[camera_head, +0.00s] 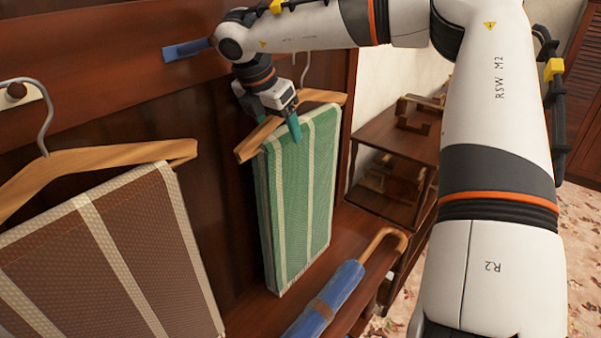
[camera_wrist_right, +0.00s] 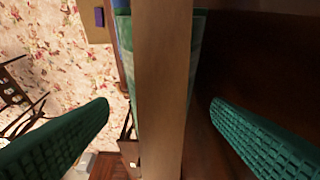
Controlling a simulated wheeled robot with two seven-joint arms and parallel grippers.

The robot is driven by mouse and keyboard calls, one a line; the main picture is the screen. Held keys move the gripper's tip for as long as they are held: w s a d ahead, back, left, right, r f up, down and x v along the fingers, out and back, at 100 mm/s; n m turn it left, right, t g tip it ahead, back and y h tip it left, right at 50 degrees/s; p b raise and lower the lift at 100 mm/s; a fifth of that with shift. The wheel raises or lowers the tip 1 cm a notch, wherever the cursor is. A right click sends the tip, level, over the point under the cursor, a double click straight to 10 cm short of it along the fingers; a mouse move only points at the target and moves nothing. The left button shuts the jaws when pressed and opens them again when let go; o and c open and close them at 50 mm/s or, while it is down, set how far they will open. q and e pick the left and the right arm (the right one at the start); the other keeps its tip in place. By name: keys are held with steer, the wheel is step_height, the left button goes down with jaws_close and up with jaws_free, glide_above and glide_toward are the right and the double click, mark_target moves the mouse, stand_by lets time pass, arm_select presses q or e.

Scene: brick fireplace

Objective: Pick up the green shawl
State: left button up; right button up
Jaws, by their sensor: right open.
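The green shawl (camera_head: 297,200) with pale stripes hangs folded over a wooden hanger (camera_head: 247,149) on the dark wood panel, in the middle of the head view. My right gripper (camera_head: 277,125) is open at the top of the shawl, by the hanger. In the right wrist view the hanger's wooden bar (camera_wrist_right: 165,95) runs between my two green fingers (camera_wrist_right: 160,105), with a gap on each side. Strips of the green shawl (camera_wrist_right: 196,60) show beyond the bar there. My left gripper is not in view.
A brown striped shawl (camera_head: 115,255) hangs on another wooden hanger (camera_head: 90,160) at the left. A blue umbrella (camera_head: 328,300) with a wooden handle lies below the green shawl. A wooden shelf unit (camera_head: 400,135) stands to the right. Flowered carpet (camera_head: 583,240) shows at the far right.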

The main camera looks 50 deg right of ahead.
mark_target(279, 132)
steer(key=shift+p+x, duration=0.35)
steer(key=shift+x, duration=0.6)
steer(key=shift+w+f, duration=0.2)
steer(key=shift+f, duration=0.2)
steer(key=shift+d+f, duration=0.1)
steer(key=shift+s, duration=0.15)
arm_select(q)
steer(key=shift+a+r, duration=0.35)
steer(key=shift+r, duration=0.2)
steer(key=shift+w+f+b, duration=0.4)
steer(key=shift+b, duration=0.25)
arm_select(e)
steer(key=shift+f, duration=0.15)
steer(key=shift+c, duration=0.4)
jaws_close()
